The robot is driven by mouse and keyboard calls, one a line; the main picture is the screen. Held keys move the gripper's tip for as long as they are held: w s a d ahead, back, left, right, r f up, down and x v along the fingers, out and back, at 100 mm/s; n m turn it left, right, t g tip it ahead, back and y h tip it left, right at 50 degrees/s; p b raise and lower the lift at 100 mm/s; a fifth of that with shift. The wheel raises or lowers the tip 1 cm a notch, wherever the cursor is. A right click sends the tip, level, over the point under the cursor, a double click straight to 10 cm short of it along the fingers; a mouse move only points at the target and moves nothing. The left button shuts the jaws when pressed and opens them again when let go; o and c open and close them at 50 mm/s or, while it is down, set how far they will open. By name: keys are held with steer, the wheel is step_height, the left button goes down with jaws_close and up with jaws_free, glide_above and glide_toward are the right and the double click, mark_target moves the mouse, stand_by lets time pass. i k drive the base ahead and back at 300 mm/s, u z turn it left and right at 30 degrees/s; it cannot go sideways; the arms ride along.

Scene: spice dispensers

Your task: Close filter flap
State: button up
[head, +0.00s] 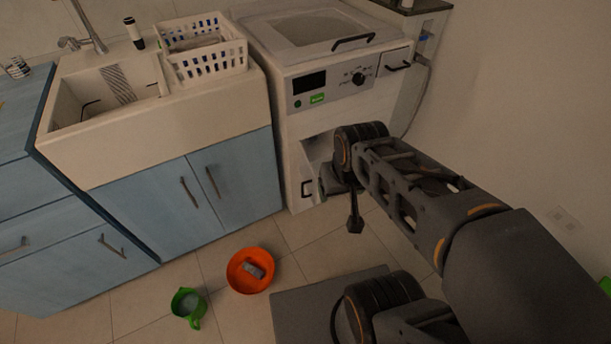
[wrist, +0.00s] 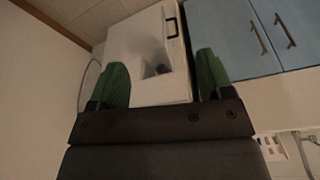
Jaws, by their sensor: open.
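The white machine (head: 300,80) stands right of the sink cabinet, with a square recess (head: 318,146) low in its front, partly hidden by my arm. A white panel with a black handle (head: 307,188) shows below the recess; it appears to be the filter flap, standing open. In the wrist view, which looks upside down, the recess (wrist: 152,62) holds a dark round knob (wrist: 161,69), and the black handle (wrist: 172,27) shows above it. My gripper (wrist: 161,60) is open and empty, its green fingers framing the recess from in front. Contact cannot be seen.
The blue cabinet (head: 215,185) with the sink (head: 105,95) adjoins the machine on the left. A white basket (head: 205,62) sits on the counter. An orange bowl (head: 240,282) and a green cup (head: 186,305) are on the floor. A wall (head: 510,120) bounds the right.

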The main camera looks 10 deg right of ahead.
mark_target(309, 177)
steer(key=u, duration=0.05)
steer(key=k, duration=0.6)
steer(key=u, duration=1.25)
steer(key=i, duration=0.5)
steer(key=z, duration=0.05)
